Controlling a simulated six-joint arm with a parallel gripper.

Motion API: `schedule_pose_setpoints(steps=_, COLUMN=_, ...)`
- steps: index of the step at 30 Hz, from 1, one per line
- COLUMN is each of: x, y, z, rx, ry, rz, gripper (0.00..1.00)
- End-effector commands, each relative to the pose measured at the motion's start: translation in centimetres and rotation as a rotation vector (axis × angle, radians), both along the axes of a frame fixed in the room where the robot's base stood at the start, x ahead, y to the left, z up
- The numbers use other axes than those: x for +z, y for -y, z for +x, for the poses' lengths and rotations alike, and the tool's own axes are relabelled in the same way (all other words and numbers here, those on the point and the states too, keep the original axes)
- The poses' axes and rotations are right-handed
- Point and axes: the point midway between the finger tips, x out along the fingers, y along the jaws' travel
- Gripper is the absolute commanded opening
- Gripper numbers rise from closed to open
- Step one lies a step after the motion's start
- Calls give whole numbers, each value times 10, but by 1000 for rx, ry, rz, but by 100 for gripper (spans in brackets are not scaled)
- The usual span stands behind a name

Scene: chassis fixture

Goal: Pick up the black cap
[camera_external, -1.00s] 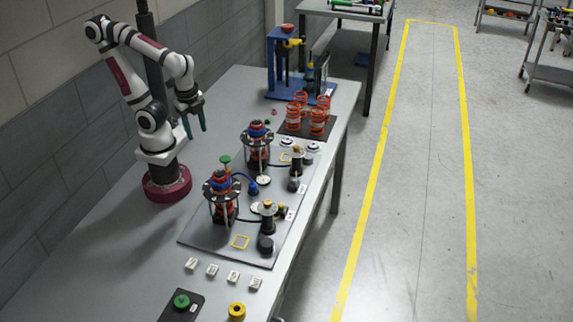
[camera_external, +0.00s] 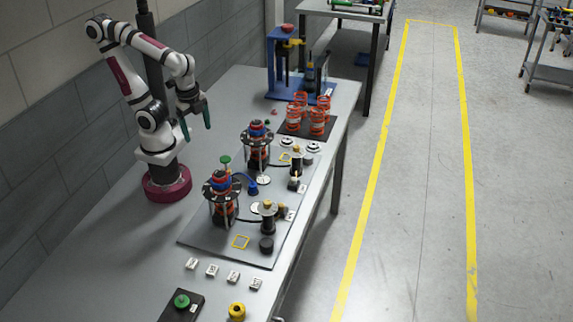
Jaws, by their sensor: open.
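A short black cylinder (camera_external: 266,244), which looks like the black cap, stands on the grey plate (camera_external: 205,238) near its front right edge. A second dark piece (camera_external: 294,184) sits farther back on the plate. It is too small to tell whether it is also a cap. My gripper (camera_external: 196,126) has its green fingers spread apart and pointing down. It is empty and raised above the table, to the upper left of the plate and well away from the cap.
A dark post with a brass-coloured top (camera_external: 267,215) stands just behind the cap. Orange springs (camera_external: 317,122) and a blue press (camera_external: 276,62) are farther back. The left of the table is clear.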

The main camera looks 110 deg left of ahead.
Motion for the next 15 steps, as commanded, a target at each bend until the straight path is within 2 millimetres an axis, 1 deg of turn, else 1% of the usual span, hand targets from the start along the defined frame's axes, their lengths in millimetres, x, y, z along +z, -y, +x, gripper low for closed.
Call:
schedule_pose_setpoints(steps=2, x=9, y=8, z=27, rx=144, ry=24, rz=-9, gripper=84)
schedule_pose_setpoints(steps=5, x=22, y=35, z=96, rx=547, ry=82, rz=-34, gripper=84)
schedule_pose_setpoints(steps=6, x=22, y=51, z=128, rx=743, ry=105, rz=-45, gripper=84)
schedule_pose_setpoints(steps=7, x=20, y=64, z=150, rx=889, ry=121, rz=-55, gripper=84)
schedule_pose_setpoints(steps=8, x=17, y=78, z=172, rx=1034, ry=133, rz=-62, gripper=84)
schedule_pose_setpoints(steps=9, x=10, y=97, z=199, rx=1218, ry=147, rz=-70, gripper=84)
schedule_pose_setpoints(steps=12, x=-13, y=141, z=249, rx=1608, ry=164, rz=-80, gripper=84)
schedule_pose_setpoints(steps=15, x=-33, y=172, z=276, rx=1867, ry=169, rz=-81, gripper=84)
